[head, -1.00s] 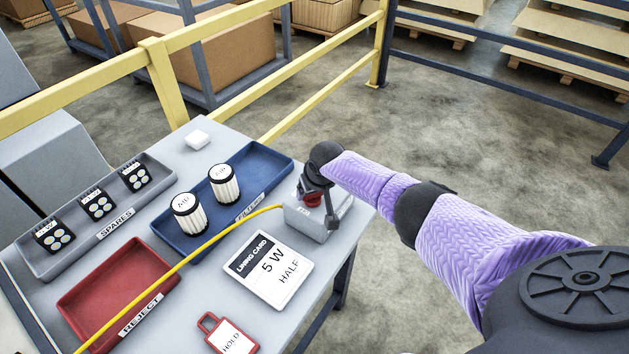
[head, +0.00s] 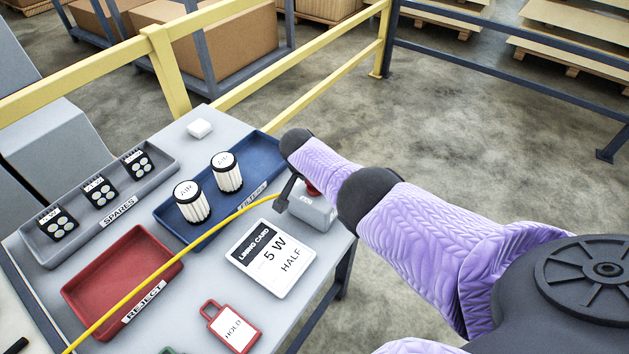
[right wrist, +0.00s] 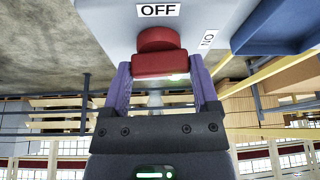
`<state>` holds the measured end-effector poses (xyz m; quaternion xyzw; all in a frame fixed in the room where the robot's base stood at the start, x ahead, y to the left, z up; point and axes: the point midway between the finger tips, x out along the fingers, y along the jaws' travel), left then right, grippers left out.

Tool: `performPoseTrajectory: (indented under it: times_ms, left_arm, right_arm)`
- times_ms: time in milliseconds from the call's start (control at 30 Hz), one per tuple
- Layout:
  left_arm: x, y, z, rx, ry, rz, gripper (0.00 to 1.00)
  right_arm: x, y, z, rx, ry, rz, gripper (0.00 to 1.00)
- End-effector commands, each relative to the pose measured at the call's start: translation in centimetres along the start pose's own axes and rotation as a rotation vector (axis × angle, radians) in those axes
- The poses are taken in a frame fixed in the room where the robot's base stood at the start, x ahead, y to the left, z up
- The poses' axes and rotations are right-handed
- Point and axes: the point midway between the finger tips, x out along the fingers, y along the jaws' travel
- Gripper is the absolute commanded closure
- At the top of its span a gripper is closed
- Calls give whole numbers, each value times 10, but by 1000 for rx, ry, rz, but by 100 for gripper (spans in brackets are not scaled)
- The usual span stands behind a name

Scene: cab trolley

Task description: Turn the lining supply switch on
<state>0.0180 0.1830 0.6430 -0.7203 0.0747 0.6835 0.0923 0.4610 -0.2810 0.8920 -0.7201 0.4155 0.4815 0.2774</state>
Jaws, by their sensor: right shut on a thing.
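The lining supply switch is a grey box (head: 313,211) with a red knob (head: 312,188) at the table's right edge, partly hidden by my right wrist. In the right wrist view the red handle (right wrist: 160,65) sits between my purple fingers, below the OFF label (right wrist: 158,10); an ON label (right wrist: 208,39) is to the right, turned sideways. My right gripper (right wrist: 161,77) is shut on the handle. In the head view this gripper (head: 286,192) reaches over the box from the right. Which label the handle points to is unclear. My left gripper is not in view.
A yellow cable (head: 165,270) crosses the table to the box. Close by are a blue tray (head: 165,212) with two white filters, a lining card (head: 268,258) reading 5 W HALF, a red reject tray (head: 75,290) and a red hold tag (head: 232,328). A yellow rail (head: 250,88) stands behind.

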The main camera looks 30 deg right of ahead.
Motion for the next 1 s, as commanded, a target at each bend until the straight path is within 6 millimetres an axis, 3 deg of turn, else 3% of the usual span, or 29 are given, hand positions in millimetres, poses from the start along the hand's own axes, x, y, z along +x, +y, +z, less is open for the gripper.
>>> performPoseTrajectory:
  times_ms: [400, 867, 900, 1000]
  left_arm:
    - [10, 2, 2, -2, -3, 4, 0]
    - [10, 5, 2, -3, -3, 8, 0]
    - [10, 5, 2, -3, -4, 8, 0]
    - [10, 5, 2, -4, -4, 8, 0]
  right_arm:
    - [0, -1, -1, 127, 2, 50, 82]
    - [-1, -1, -2, 138, 2, 55, 82]
    - [-1, -1, -2, 138, 2, 54, 21]
    - [-1, -1, -1, 138, 2, 55, 0]
